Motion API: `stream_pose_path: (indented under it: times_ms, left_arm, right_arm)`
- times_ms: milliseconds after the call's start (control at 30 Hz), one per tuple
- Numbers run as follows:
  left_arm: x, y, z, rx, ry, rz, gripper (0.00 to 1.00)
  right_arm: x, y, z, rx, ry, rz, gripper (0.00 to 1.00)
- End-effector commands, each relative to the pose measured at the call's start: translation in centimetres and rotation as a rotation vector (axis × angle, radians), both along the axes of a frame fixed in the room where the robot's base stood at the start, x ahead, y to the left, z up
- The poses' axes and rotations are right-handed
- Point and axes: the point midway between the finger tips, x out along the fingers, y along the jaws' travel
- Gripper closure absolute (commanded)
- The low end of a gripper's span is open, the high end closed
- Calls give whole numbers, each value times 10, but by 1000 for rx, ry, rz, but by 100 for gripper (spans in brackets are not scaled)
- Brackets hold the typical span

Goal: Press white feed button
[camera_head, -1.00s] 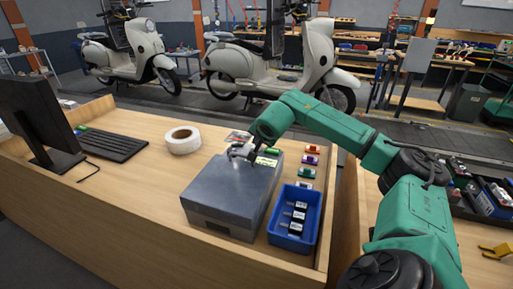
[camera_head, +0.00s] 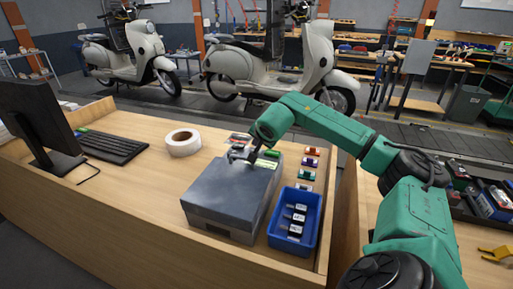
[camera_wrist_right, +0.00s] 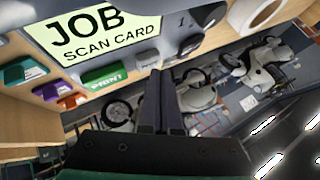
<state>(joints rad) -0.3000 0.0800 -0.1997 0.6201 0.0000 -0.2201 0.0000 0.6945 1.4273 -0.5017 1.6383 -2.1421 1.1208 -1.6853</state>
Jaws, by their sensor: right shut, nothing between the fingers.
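The grey box-shaped printer (camera_head: 228,195) sits on the wooden desk. In the right wrist view its top shows a "JOB SCAN CARD" screen (camera_wrist_right: 95,32) and a green PRINT button (camera_wrist_right: 104,78). A dark rounded part (camera_wrist_right: 190,44) lies on the panel beside the screen. My right gripper (camera_head: 242,155) is shut and empty over the far part of the printer top. Its fingertips also show in the right wrist view (camera_wrist_right: 161,74), close to the panel edge. I cannot tell whether they touch. My left gripper is out of view.
A blue bin (camera_head: 294,222) with dark items stands right of the printer. Small coloured pieces (camera_head: 309,162) lie behind the bin. A tape roll (camera_head: 182,142), keyboard (camera_head: 112,146) and monitor (camera_head: 38,125) are to the left. The desk front left is clear.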

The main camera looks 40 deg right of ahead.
Motion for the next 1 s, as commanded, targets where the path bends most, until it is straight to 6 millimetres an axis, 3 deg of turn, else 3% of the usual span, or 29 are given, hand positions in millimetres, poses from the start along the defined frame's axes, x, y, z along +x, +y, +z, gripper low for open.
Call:
stream_pose_path:
  times_ms: [433,900,1000]
  left_arm:
    - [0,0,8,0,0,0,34]
    - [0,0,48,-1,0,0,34]
    - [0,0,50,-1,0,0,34]
  right_arm:
    - [0,0,10,0,-1,1,100]
    - [0,0,57,0,0,0,100]
    - [0,0,59,0,0,0,100]
